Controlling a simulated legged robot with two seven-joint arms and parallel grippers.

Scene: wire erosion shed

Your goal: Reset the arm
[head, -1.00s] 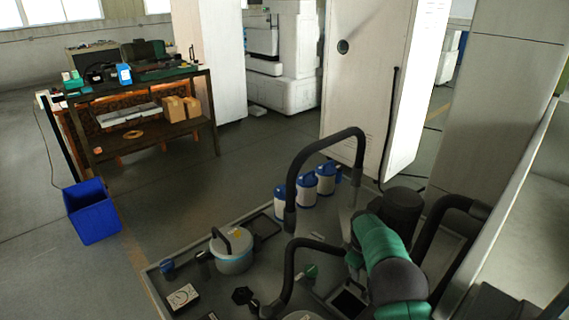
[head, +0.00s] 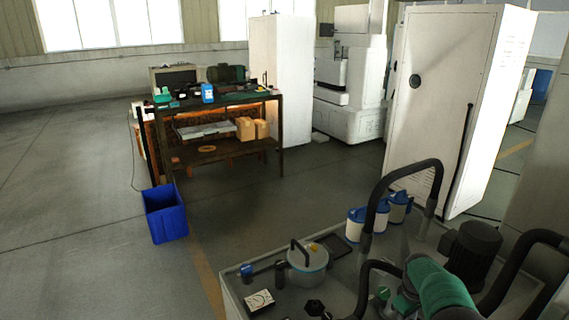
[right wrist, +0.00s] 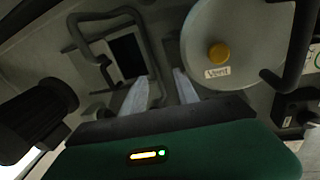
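My right arm, green and black, shows at the bottom right of the head view, over the grey bench top (head: 232,290). In the right wrist view my right gripper (right wrist: 158,80) has its two pale fingers apart, with nothing seen between them but the bench surface. A round grey lidded vessel (right wrist: 235,30) with a yellow knob and a "Vent" label lies beside the right finger; it also shows in the head view (head: 307,260). A dark rectangular panel (right wrist: 127,57) lies beyond the left finger. My left gripper is not in view.
Black tubular handles (head: 436,178) rise around my right arm, beside a dark motor (head: 473,248). Blue-and-white canisters (head: 356,226) stand at the bench's back edge. A blue bin (head: 165,213), a workbench (head: 225,152) and a white cabinet (head: 440,110) stand beyond. The floor at left is clear.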

